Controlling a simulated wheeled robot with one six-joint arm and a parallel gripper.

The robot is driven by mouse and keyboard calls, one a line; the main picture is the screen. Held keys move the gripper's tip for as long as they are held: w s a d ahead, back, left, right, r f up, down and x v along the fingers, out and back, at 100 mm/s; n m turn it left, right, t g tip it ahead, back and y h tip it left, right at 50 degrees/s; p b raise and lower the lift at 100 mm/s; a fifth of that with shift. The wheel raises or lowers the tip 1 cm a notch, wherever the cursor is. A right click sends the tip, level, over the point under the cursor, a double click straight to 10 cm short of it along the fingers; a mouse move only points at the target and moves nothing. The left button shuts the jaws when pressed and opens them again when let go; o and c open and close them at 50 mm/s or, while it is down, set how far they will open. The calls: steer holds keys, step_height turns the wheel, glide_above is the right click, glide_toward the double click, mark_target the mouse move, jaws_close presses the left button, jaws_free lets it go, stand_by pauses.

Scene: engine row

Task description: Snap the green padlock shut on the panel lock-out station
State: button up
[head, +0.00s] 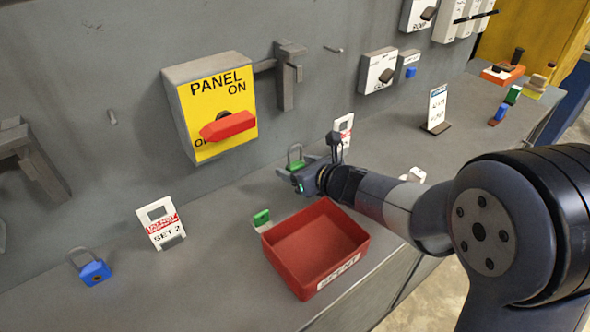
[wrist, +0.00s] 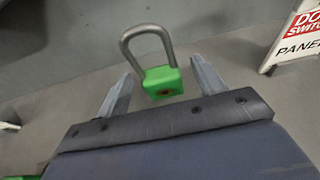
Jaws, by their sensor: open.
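The green padlock (wrist: 162,82) has a grey shackle and stands in front of my gripper in the wrist view, between the lines of the two fingers. In the head view the green padlock (head: 295,163) shows just beyond the fingertips, partly hidden by my gripper (head: 285,177). My gripper (wrist: 160,85) is open, its fingers on either side of the padlock body with gaps visible. The panel station (head: 215,108) is a yellow-faced grey box on the wall marked PANEL, with a red handle (head: 228,126) lying roughly sideways, between ON and a partly hidden lower label.
A red bin (head: 315,245) stands below my gripper. A grey bracket (head: 287,78) sticks out right of the panel. Another tag (head: 343,128) is behind my gripper.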

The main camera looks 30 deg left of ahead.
steer(key=shift+c, duration=0.2)
steer(key=c, duration=1.1)
steer(key=shift+r, duration=0.1)
step_height(320, 180, up, 10)
steer(key=p, duration=0.4)
